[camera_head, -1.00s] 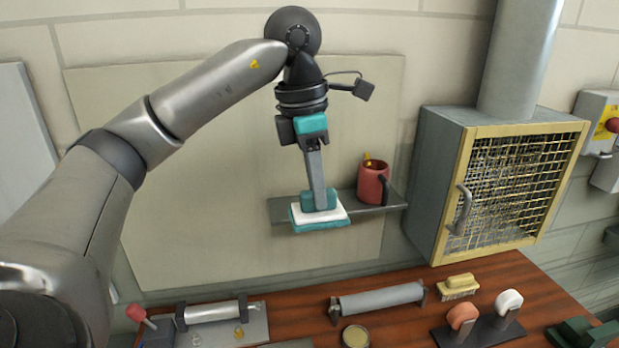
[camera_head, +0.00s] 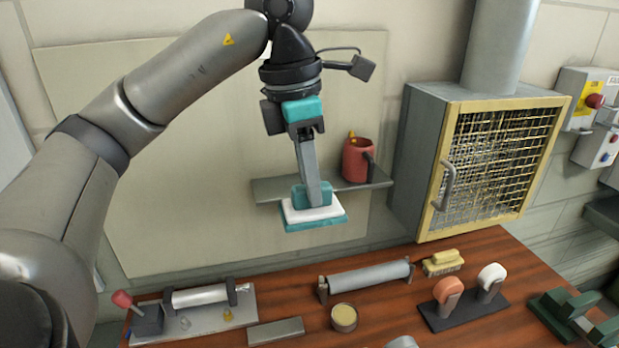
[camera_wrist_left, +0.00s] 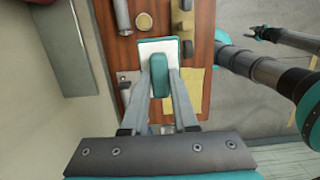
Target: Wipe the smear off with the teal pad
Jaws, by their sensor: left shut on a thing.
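My left gripper (camera_head: 312,190) points down and is shut on the teal pad (camera_head: 315,222), gripping its teal handle above a white layer. The pad is in the air over the bench, in front of the small wall shelf, and touches no surface that I can see. In the left wrist view the teal pad (camera_wrist_left: 158,88) sits between the two fingers, above the bench top. I cannot make out the smear with certainty. Small yellowish and pale spots (camera_head: 228,315) lie on the grey metal plate at the bench's left, but I cannot tell what they are. In the left wrist view, what may be my right gripper (camera_wrist_left: 264,33) shows small at the far right.
A red mug (camera_head: 357,162) stands on the wall shelf (camera_head: 270,190). The wooden bench (camera_head: 395,300) carries a grey roller (camera_head: 365,278), a round tin (camera_head: 344,317), a brush (camera_head: 442,262) and two knobbed handles. A mesh-fronted cabinet (camera_head: 405,190) stands at right.

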